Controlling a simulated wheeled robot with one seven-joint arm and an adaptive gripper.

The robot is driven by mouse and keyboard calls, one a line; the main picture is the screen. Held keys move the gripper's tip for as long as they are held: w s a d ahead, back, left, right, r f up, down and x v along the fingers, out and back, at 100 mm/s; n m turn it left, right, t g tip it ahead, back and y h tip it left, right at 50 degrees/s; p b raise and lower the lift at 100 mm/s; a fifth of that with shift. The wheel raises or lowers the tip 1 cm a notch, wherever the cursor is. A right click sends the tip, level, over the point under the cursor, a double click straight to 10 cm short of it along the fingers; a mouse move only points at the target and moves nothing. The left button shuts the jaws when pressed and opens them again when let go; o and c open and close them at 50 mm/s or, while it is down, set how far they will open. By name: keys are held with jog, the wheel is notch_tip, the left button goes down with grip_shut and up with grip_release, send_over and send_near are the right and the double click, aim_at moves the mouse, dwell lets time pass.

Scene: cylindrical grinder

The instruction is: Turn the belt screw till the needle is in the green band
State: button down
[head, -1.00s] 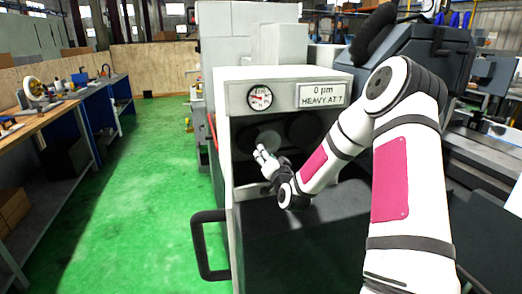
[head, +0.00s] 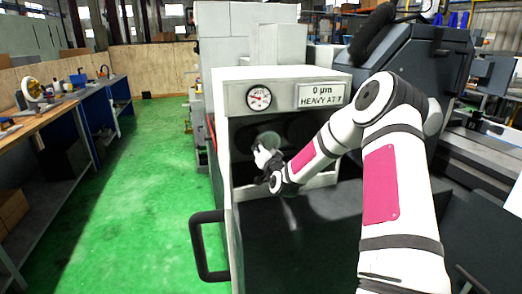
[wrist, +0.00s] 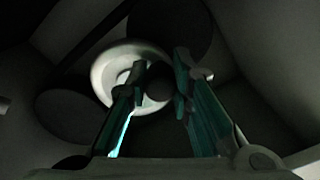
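A round dial gauge (head: 259,98) sits on the front panel of the grey machine. Its needle is too small to read against the coloured bands. My gripper (head: 262,156) is inside the open bay below the gauge, in front of a pale disc (head: 266,141). In the wrist view, my gripper (wrist: 161,77) has its two fingers apart, one on each side of a dark round knob-like part (wrist: 158,84). This may be the belt screw. I cannot tell whether the fingers touch it. The pale disc (wrist: 103,72) lies behind the left finger.
A black handle (head: 197,250) juts out at the bay's front left. Dark round wheels (wrist: 68,115) and bay walls surround my gripper. Green floor (head: 150,190) is clear at left.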

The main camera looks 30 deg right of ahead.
jog(key=shift+r, duration=0.1)
jog(key=m, duration=0.1)
jog(key=r+m+p, duration=0.1)
jog(key=m, duration=0.1)
jog(key=shift+d+r+m, duration=0.1)
jog(key=shift+m, duration=0.2)
jog(key=shift+s+d+r+m+p, duration=0.1)
jog(key=shift+r+m+p, duration=0.2)
jog(key=shift+m, duration=0.4)
jog(key=shift+d+r+m+p, duration=0.1)
jog(key=shift+m+p, duration=0.25)
jog(key=shift+m, duration=0.35)
jog(key=shift+s+d+r+m+p, duration=0.15)
jog(key=shift+m+p, duration=0.2)
jog(key=shift+m, duration=0.35)
jog(key=shift+w, duration=0.1)
jog(key=c, duration=1.4)
grip_release()
jog(key=v, duration=1.2)
